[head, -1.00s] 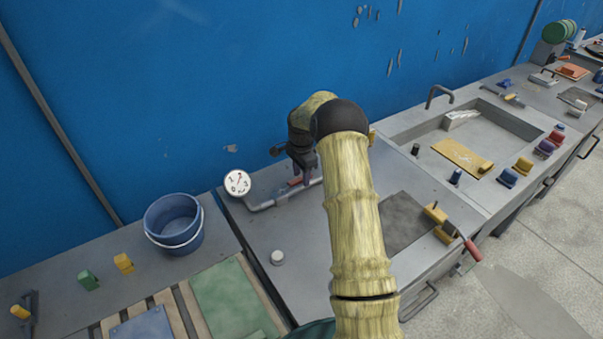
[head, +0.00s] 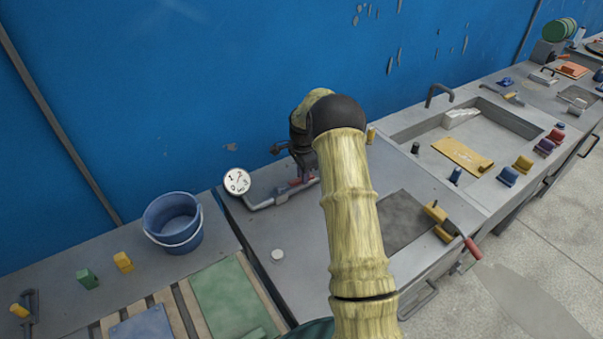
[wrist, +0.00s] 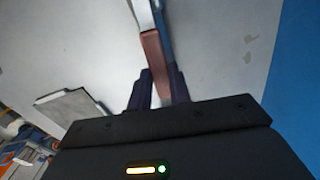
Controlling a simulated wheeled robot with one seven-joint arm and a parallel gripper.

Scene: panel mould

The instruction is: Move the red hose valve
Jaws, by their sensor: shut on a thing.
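The red valve handle (wrist: 152,52) shows in the wrist view as a dull red bar between the two dark fingers of my gripper (wrist: 157,85). My gripper is shut on it. A grey pipe (wrist: 143,14) runs on beyond the handle. In the head view the red valve (head: 298,182) sits on the grey pipe (head: 262,202) at the back of the bench, partly hidden under my gripper (head: 302,176). A round white gauge (head: 237,181) stands at the pipe's left end.
A blue bucket (head: 173,222) stands left of the bench. A small white knob (head: 277,254) lies in front of the pipe. A sink (head: 475,135) with a faucet is at right. The blue wall (head: 200,80) rises close behind the pipe.

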